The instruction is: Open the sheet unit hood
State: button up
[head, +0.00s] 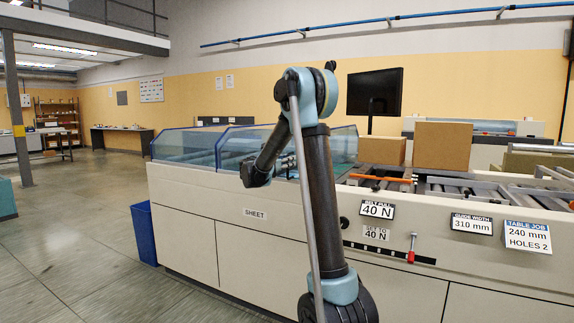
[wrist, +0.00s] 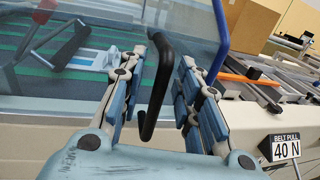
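The sheet unit hood is a clear, blue-edged cover (head: 230,148) on the long cream machine, left of and behind my arm in the head view. It looks closed. In the wrist view its clear panel (wrist: 210,25) fills the upper left. A black bar handle (wrist: 154,88) stands out from the hood toward me. My gripper (wrist: 160,60) is open, with one finger on each side of the handle. Small gaps show between the fingers and the bar, so I see no firm contact.
The machine front carries a SHEET label (head: 255,214) and a belt pull sign (head: 378,209). Cardboard boxes (head: 442,145) sit on the conveyor at the right. A blue bin (head: 141,234) stands at the machine's left end. The floor at the left is clear.

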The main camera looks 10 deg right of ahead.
jog(key=shift+w+d, duration=0.1)
jog(key=shift+d, duration=0.05)
grip_shut()
